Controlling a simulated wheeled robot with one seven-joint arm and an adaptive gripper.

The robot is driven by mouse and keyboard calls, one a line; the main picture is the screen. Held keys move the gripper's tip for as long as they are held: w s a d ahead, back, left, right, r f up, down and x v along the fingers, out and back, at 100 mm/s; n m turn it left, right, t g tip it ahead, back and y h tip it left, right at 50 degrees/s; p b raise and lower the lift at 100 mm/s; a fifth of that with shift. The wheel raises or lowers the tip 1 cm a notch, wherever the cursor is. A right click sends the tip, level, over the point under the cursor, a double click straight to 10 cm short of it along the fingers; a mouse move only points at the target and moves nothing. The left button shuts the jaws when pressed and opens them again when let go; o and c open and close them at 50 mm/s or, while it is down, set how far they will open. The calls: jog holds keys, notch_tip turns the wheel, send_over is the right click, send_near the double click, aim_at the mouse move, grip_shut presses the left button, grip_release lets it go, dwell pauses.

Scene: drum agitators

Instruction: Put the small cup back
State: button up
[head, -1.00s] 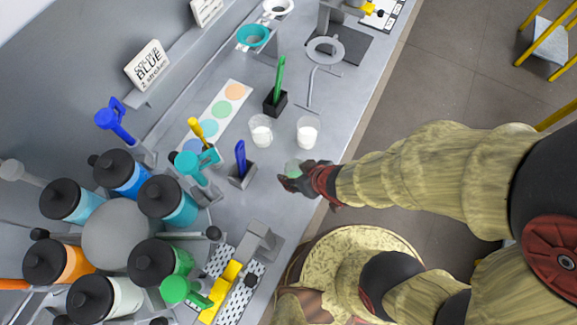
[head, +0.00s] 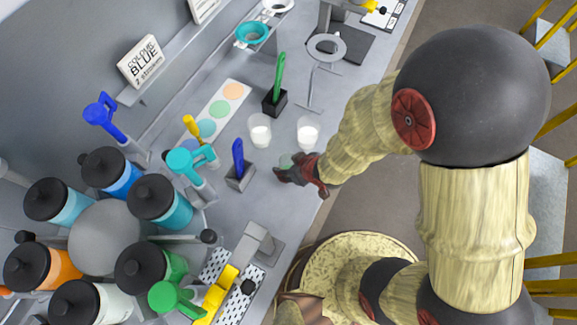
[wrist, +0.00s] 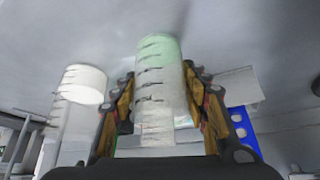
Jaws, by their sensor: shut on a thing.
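My gripper (head: 291,172) is low over the bench near its front edge, shut on the small cup. The small cup (wrist: 158,85) is clear with dark graduation marks and a pale green tint at its upper end in the wrist view, between my two fingers. In the head view only a pale green bit of it (head: 285,162) shows, and my fingers hide the rest. I cannot tell whether it touches the bench.
Two cups with white contents, a left one (head: 260,131) and a right one (head: 307,131), stand just behind my gripper. A green tool in a black holder (head: 275,100) stands farther back. A bottle carousel (head: 105,235) fills the left.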

jog(key=shift+f, duration=0.15)
jog(key=o, duration=1)
